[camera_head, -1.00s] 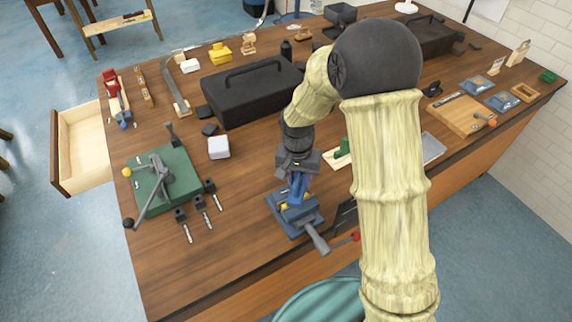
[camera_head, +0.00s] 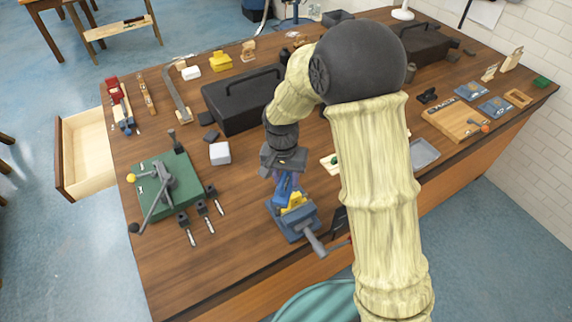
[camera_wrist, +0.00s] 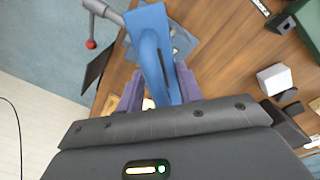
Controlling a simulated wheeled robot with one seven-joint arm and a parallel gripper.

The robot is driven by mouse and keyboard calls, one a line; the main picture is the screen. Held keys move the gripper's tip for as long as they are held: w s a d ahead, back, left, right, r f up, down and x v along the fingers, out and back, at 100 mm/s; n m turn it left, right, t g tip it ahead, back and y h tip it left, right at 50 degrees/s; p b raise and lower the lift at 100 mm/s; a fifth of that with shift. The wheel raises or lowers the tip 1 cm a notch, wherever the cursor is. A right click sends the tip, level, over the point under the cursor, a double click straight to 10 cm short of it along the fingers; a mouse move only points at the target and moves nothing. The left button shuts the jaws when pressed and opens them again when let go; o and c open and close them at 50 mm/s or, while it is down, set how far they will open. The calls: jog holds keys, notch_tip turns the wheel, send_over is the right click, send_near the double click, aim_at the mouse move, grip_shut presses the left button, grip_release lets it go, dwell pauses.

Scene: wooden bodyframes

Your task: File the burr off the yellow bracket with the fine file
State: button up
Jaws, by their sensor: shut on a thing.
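The yellow bracket (camera_head: 296,201) sits in the blue vise (camera_head: 306,224) near the table's front edge, partly hidden behind my gripper. My gripper (camera_head: 287,186) is just left of and above it, pointing down. Its purple fingers (camera_wrist: 158,92) are shut on a blue tool (camera_wrist: 152,50), which appears to be the fine file. The tool reaches out over the vise in the wrist view and hides the bracket there. I cannot tell whether it touches the bracket, and the burr is too small to see.
The vise's grey handle (camera_head: 315,243) sticks out at the front. A green fixture (camera_head: 165,185) with a lever stands left, with several small clamps beside it. A white block (camera_head: 220,153) and black toolbox (camera_head: 250,95) lie behind.

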jog(key=shift+s+a+r+p, duration=0.15)
jog(key=shift+r+p, duration=0.1)
jog(key=shift+r, duration=0.3)
jog(key=shift+s+d+r+p, duration=0.1)
jog(key=shift+r+p, duration=0.15)
jog(key=shift+r, duration=0.55)
jog(key=shift+r+p, duration=0.15)
jog(key=shift+p, duration=0.15)
jog(key=shift+w, duration=0.1)
